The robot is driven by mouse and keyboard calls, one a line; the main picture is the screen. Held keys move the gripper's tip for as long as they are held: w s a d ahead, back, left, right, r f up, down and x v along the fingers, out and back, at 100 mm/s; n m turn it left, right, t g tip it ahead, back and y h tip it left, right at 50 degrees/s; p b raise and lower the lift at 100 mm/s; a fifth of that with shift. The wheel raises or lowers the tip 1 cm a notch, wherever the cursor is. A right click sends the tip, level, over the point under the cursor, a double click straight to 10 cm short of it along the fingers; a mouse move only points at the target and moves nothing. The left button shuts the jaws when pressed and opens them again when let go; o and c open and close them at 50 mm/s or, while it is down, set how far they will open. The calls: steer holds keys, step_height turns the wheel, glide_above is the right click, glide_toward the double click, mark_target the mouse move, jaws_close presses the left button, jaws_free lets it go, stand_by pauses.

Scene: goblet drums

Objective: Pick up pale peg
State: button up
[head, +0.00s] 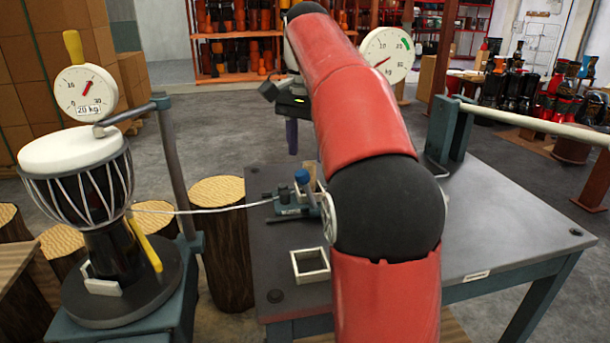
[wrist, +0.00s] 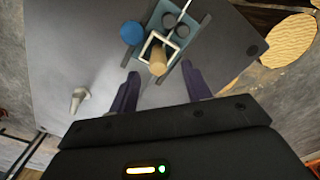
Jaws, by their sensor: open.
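The pale peg (wrist: 158,60) is a tan round-ended piece in the wrist view, and it stands within a white square frame (wrist: 146,45). My gripper (wrist: 158,84) is open, with its two dark purple fingers apart and the peg showing beyond the gap between them. Nothing is held. In the head view my gripper (head: 292,136) hangs above the far left part of the table, apart from it. My red arm hides part of the table there, and I cannot clearly make out the peg in that view.
A teal fixture (wrist: 190,42) and a blue knob (wrist: 132,33) crowd the peg. A small grey piece (wrist: 77,100) is on the table (head: 500,220). A cord (head: 190,211) runs to the drum (head: 75,165). An empty white square frame (head: 310,265) sits nearer me.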

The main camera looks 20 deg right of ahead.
mark_target(309, 163)
steer(key=shift+d+f+b, duration=0.2)
steer(key=shift+f+b, duration=0.2)
steer(key=shift+f, duration=2.75)
steer(key=shift+c, duration=0.2)
steer(key=c, duration=1)
